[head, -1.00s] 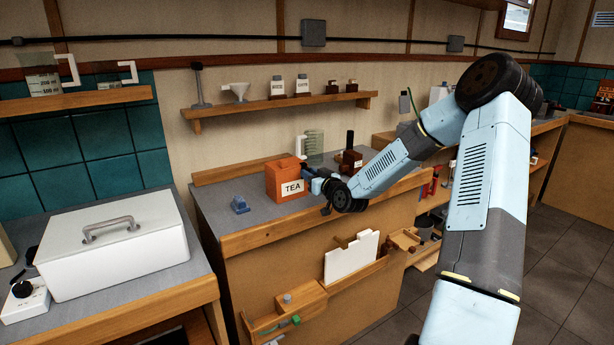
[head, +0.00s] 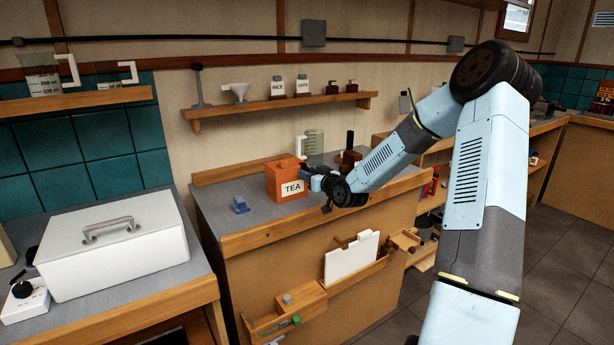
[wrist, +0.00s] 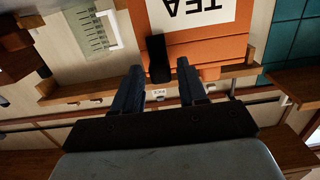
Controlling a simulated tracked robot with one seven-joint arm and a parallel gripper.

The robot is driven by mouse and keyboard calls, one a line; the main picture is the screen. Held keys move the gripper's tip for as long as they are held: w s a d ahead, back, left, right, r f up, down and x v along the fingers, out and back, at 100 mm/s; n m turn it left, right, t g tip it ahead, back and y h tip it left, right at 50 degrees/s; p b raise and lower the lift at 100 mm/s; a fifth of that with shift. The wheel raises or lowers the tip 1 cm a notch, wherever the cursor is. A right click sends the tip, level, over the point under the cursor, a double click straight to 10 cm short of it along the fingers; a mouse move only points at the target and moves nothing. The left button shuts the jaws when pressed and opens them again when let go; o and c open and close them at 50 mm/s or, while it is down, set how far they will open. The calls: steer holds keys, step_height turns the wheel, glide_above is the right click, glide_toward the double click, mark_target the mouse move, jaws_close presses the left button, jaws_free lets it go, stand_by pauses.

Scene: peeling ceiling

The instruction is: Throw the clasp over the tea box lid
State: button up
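The orange tea box (head: 284,184) stands on the grey counter with its TEA label facing front. It also shows upside down in the wrist view (wrist: 205,45). A dark, narrow piece, apparently the clasp (wrist: 158,58), lies against the box near its edge in the wrist view. My gripper (head: 314,182) is just right of the box. In the wrist view its two fingers (wrist: 160,68) are apart, with the dark piece between their tips and visible gaps on both sides. The head view is too small to show the clasp or whether the lid is fully closed.
A clear measuring jug (head: 314,145) stands behind the box, and dark brown items (head: 349,158) stand to its right. A small blue object (head: 240,205) sits left of the box. A shelf (head: 280,102) with bottles hangs above.

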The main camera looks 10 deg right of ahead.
steer(key=shift+o, duration=0.7)
steer(key=f+v, duration=0.1)
steer(key=v, duration=1.2)
steer(key=shift+s+d+r, duration=0.15)
steer(key=shift+s+r, duration=0.25)
steer(key=shift+r, duration=0.15)
steer(key=s+a+r+m+g+h, duration=0.1)
steer(key=s+r, duration=0.4)
steer(key=s, duration=0.6)
steer(key=s+a+r+m+g+h, duration=0.1)
steer(key=s+r+g, duration=0.4)
steer(key=s, duration=0.7)
steer(key=s+a+r+m+g+h, duration=0.1)
steer(key=s+a+r+g+h, duration=0.2)
steer(key=s, duration=0.9)
step_height(320, 180, up, 2)
steer(key=shift+a+r+m+g, duration=0.2)
steer(key=shift+a+m+g, duration=0.15)
steer(key=shift+g, duration=0.55)
